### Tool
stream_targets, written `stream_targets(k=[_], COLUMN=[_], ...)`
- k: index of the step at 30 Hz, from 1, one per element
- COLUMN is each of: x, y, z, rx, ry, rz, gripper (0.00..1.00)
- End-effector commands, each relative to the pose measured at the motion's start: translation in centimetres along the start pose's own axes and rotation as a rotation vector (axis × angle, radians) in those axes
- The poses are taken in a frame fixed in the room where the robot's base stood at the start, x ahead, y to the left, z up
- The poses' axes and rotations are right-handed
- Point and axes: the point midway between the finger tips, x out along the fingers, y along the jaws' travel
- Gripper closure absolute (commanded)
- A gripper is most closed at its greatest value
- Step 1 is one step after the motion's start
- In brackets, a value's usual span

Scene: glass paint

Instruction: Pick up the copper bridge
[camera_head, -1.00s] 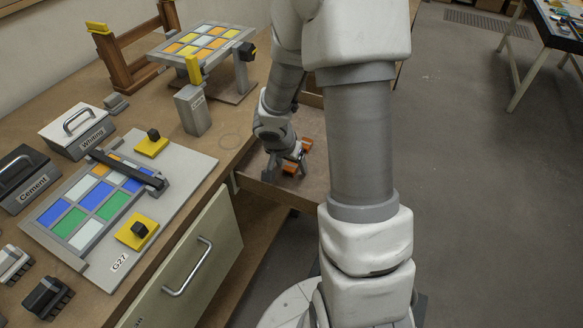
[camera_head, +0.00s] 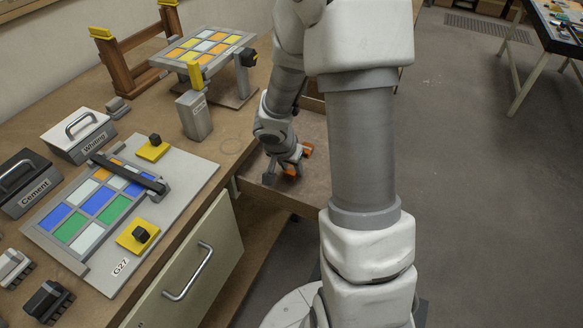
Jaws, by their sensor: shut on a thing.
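The copper bridge (camera_head: 307,150) is an orange-copper piece at the open drawer in the middle of the picture. Only small parts of it show, behind and between my gripper's fingers. My gripper (camera_head: 283,173) points down there and is shut on the bridge. The fingers and wrist hide most of the piece. I cannot tell whether the bridge still touches the drawer floor.
The open drawer (camera_head: 312,190) juts from the bench, with a closed handled drawer (camera_head: 190,270) nearer. On the bench are a coloured glass panel (camera_head: 95,205) under a dark bar, Whiting (camera_head: 78,132) and Cement (camera_head: 25,180) boxes, and a raised panel (camera_head: 205,45).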

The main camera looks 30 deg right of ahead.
Motion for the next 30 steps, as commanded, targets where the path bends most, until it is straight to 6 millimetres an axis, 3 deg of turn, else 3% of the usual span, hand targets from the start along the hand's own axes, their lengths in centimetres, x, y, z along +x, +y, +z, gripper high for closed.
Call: stream_targets(k=[7,19,24,30], x=[-3.6,-7.9,-8.8,-9.0], y=[-0.1,8.8,10.8,11.6], z=[-1.6,-4.5,-5.1,-5.3], rx=[0.002,0.005,0.003,0.000], ry=[0.003,0.001,0.000,0.000], rz=[-0.003,0.001,0.000,-0.001], gripper=[1.00,1.00,1.00,1.00])
